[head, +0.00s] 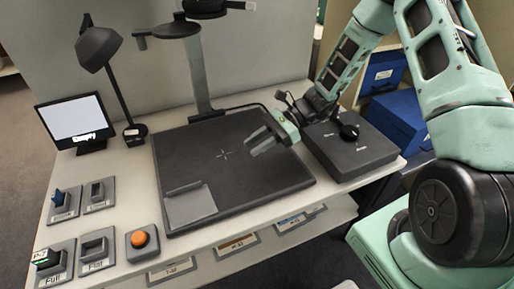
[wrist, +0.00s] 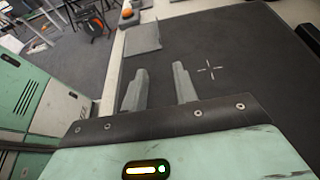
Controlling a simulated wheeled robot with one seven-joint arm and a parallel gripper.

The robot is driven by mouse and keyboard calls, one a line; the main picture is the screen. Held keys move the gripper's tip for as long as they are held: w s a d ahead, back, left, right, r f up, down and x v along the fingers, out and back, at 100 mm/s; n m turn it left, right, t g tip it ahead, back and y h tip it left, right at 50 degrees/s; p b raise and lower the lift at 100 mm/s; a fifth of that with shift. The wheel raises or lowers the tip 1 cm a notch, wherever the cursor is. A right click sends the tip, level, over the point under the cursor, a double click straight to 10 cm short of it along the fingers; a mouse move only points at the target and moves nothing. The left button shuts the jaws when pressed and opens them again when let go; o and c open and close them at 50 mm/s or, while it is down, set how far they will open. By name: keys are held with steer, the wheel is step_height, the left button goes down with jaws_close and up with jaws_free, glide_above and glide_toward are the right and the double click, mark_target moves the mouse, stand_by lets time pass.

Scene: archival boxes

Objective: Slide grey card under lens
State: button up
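The grey card (head: 192,208) lies flat on the front left corner of the dark baseboard (head: 250,182), with a raised bar along its back edge. It also shows in the wrist view (wrist: 143,40) at upper left. The lens head (head: 176,28) hangs on a stand over the back of the board. A white cross mark (head: 223,154) is on the board. My gripper (head: 254,143) is above the board, right of the cross and away from the card. In the wrist view its two fingers (wrist: 161,75) are apart with nothing between them.
A black box with a knob (head: 348,148) stands right of the board. A desk lamp (head: 98,48) and a small screen (head: 75,122) stand at left. Switch blocks (head: 98,252) and an orange button (head: 140,239) line the front left. The board's middle is clear.

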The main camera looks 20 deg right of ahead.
mark_target(204, 185)
steer(key=shift+a, duration=0.1)
steer(key=b+x, duration=0.2)
steer(key=x, duration=1.5)
steer(key=shift+s+a+f, duration=0.1)
steer(key=shift+s, duration=0.05)
jaws_close()
